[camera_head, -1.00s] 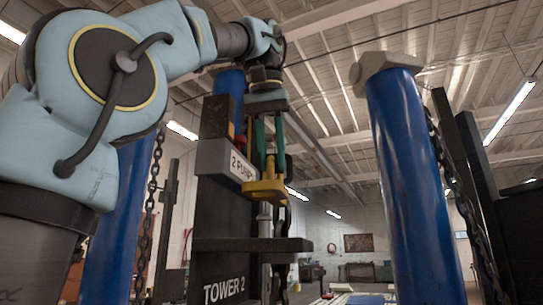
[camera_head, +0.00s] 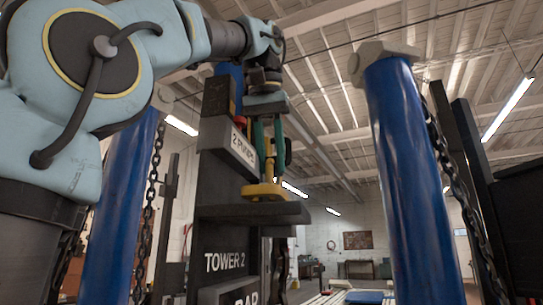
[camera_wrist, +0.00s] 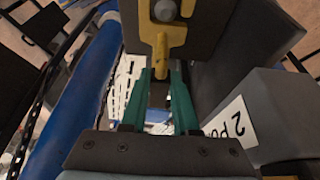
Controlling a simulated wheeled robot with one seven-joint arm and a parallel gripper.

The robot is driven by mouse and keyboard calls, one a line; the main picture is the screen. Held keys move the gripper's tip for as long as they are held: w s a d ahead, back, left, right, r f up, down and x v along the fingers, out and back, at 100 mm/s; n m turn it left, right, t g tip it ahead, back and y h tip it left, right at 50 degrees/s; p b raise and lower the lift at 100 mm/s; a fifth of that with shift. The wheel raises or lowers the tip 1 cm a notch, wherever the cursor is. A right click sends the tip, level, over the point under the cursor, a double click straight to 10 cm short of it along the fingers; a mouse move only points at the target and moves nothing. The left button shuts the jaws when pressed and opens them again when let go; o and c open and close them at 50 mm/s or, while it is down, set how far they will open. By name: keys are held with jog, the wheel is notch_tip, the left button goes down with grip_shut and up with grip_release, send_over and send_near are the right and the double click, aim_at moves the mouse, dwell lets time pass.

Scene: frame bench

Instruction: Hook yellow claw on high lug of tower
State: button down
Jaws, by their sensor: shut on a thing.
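My gripper (camera_head: 267,150), with green fingers, points down beside the black tower (camera_head: 222,235) marked "TOWER 2". It is shut on the yellow claw (camera_head: 264,191), which also shows ahead of the fingers in the wrist view (camera_wrist: 161,45). The claw sits low over the dark ledge (camera_head: 285,213) jutting from the tower; I cannot tell whether they touch. In the wrist view the claw's yellow prongs lie on both sides of a grey round-topped lug (camera_wrist: 165,10) above the dark ledge. The lug is mostly hidden in the head view.
A grey block labelled "2 PUMP" (camera_head: 235,153) is close on the tower's side, right of my fingers in the wrist view. Blue posts (camera_head: 408,180) stand to both sides, with hanging chains (camera_head: 449,170). Open space lies between the tower and the right post.

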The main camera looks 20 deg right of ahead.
jog(key=shift+f, duration=0.4)
jog(key=c, duration=0.6)
grip_release()
jog(key=p+v, duration=0.2)
jog(key=v, duration=0.4)
jog(key=shift+r, duration=0.3)
jog(key=shift+s+a+r+p, duration=0.15)
jog(key=shift+s+r+p, duration=0.2)
jog(key=shift+p, duration=0.35)
